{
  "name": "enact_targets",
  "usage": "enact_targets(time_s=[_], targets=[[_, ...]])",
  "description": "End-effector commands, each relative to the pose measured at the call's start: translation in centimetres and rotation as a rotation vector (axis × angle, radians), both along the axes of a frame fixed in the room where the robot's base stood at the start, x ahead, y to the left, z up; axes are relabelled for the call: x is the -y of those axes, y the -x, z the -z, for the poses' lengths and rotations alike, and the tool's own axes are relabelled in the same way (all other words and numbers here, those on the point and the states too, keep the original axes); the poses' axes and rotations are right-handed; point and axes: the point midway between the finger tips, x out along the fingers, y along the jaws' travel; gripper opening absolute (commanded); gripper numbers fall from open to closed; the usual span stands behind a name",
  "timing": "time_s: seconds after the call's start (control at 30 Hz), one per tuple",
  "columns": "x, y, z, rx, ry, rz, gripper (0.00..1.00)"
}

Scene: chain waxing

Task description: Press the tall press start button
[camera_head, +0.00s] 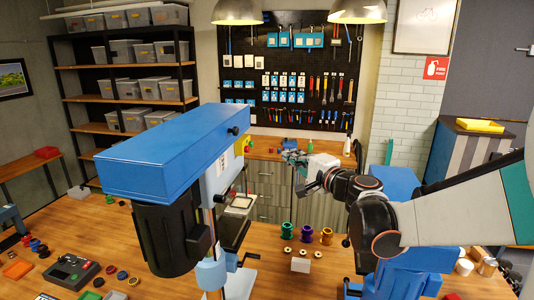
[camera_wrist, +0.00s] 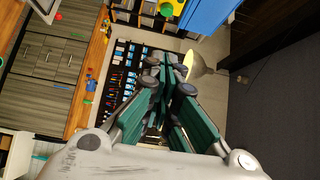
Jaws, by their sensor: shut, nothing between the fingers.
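The tall press (camera_head: 172,150) is blue, with a dark motor at its back, and stands left of centre in the head view. Its blue body (camera_wrist: 207,14) also shows at the top of the wrist view. A green round button on a yellow piece (camera_wrist: 172,7) sits beside that blue body at the top edge of the wrist view; it looks like the start button. My gripper (camera_head: 289,157) is to the right of the press head, apart from it, pointing left. In the wrist view its teal fingers (camera_wrist: 168,75) are together and empty, short of the button.
A second blue machine (camera_head: 395,182) stands under my arm. A tool board (camera_head: 292,80) hangs behind. Free air lies between my gripper and the press.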

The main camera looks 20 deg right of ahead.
Motion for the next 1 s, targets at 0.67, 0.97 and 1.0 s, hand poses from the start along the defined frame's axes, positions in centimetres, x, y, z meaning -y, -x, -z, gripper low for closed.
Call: enact_targets(time_s=[0.67, 0.97, 1.0], targets=[[-4.8, -9.5, -0.2, 0.000, 0.000, -0.002, 0.00], [-5.7, -10.1, 0.0, 0.000, 0.000, 0.000, 0.00], [-5.7, -10.1, 0.0, 0.000, 0.000, 0.000, 0.00]])
